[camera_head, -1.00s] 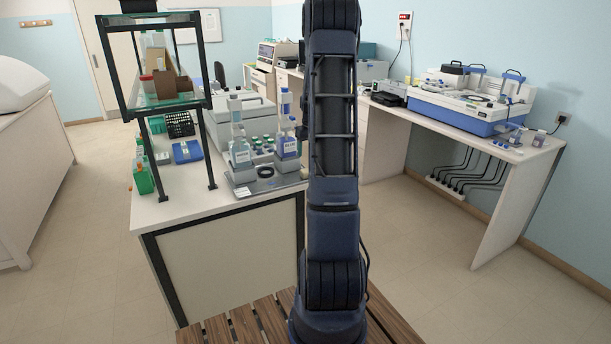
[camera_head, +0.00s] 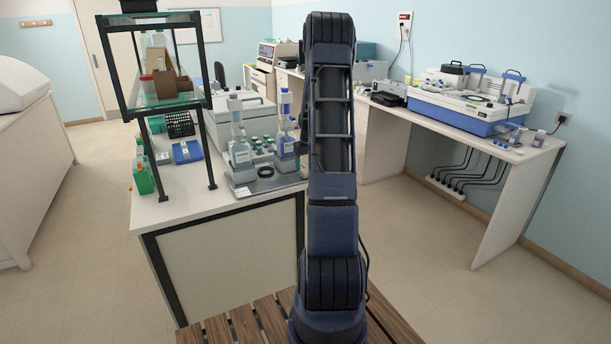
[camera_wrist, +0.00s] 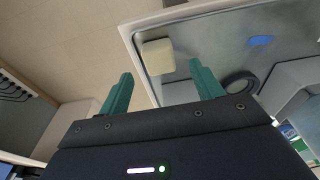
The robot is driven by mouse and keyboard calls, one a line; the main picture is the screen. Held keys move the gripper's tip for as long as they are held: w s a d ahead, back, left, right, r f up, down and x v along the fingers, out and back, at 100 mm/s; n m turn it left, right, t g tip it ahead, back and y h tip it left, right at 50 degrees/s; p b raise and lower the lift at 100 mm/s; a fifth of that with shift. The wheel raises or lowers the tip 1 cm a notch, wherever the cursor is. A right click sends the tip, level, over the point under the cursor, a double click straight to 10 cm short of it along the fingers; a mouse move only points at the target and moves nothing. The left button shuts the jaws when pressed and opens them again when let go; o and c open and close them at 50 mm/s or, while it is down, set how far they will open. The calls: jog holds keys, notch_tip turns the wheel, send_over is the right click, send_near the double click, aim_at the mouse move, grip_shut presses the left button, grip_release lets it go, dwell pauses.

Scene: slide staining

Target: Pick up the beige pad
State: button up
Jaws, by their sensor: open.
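The beige pad (camera_wrist: 158,57) shows in the wrist view as a small pale block with rounded corners. It lies on a grey tray (camera_wrist: 205,48), near the tray's corner. My gripper (camera_wrist: 161,85) is open, its two green fingers apart with nothing between them. In the picture, the pad appears just past the fingertips, between their lines. The gap in height between fingers and pad is hard to tell.
A dark ring (camera_wrist: 240,83) and a blue spot (camera_wrist: 261,40) are on the tray, right of the pad. In the head view, bottles (camera_head: 239,150) stand on the tray at the bench corner. A black-framed shelf (camera_head: 205,130) rises to their left. The floor right of the bench is clear.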

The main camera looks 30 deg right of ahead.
jog(key=f, duration=0.3)
jog(key=shift+w+f, duration=0.25)
jog(key=shift+c, duration=0.4)
jog(key=c, duration=1)
jog(key=shift+o, duration=0.2)
jog(key=shift+r, duration=0.1)
